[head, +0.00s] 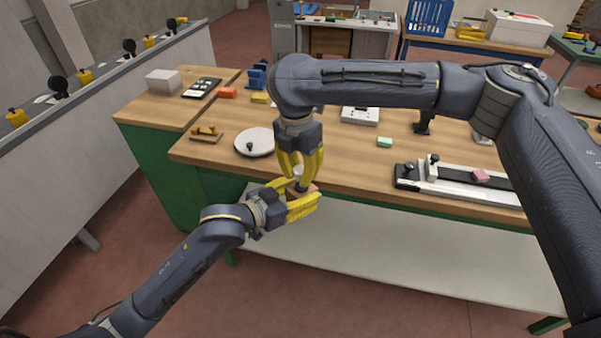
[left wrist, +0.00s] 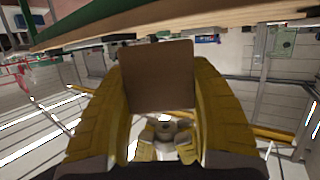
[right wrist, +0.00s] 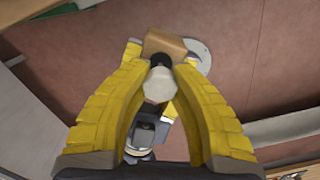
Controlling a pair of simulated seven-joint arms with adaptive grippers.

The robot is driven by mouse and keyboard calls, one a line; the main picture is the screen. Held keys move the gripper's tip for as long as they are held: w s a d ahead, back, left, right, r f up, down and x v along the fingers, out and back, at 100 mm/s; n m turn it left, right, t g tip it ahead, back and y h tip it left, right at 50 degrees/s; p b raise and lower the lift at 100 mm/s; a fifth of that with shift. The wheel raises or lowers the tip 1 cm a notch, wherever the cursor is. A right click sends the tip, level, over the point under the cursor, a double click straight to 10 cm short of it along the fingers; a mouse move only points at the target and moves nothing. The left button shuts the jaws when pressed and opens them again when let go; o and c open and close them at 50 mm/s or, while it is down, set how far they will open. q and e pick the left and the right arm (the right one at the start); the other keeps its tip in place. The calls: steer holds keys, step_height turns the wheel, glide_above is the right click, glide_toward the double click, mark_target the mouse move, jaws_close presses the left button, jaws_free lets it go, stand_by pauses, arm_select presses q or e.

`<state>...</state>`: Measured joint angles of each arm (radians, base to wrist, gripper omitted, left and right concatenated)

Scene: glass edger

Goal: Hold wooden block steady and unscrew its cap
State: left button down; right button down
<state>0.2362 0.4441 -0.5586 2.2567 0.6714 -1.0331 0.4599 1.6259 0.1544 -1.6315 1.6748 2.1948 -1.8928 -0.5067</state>
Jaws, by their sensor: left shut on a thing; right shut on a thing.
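The wooden block is a brown, square-faced piece in the left wrist view (left wrist: 158,76), between the yellow fingers of my left gripper (head: 302,202). My left gripper is shut on it, off the front edge of the workbench. The pale, rounded cap (right wrist: 158,84) sits over a dark neck on the block. My right gripper (head: 299,174) comes down from above and is shut on the cap. In the right wrist view the block (right wrist: 165,42) shows just beyond the cap. In the head view the fingers hide most of the block.
The wooden workbench (head: 330,170) lies just behind the grippers.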

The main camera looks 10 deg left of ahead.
mark_target(300, 169)
arm_select(q)
steer(key=shift+w+r, duration=0.1)
arm_select(e)
steer(key=shift+a+r, duration=0.1)
steer(key=shift+r, duration=1.75)
arm_select(q)
steer(key=w+a+r+n+t+y, duration=0.1)
steer(key=w+a+r+n+y, duration=0.15)
steer(key=w+a+r, duration=0.5)
steer(key=w+a+r+n+t+y, duration=0.1)
steer(key=w+a+r+n+y, duration=0.3)
steer(key=w, duration=0.7)
steer(key=w+a+r+t+y, duration=0.1)
steer(key=w+a+r+y, duration=0.1)
steer(key=w+a+r, duration=0.6)
steer(key=shift+h, duration=0.25)
steer(key=f, duration=1.3)
steer(key=w+d+f, duration=0.1)
steer(key=f, duration=0.6)
steer(key=shift+f, duration=0.15)
steer(key=c, duration=0.6)
jaws_free()
steer(key=shift+o, duration=0.2)
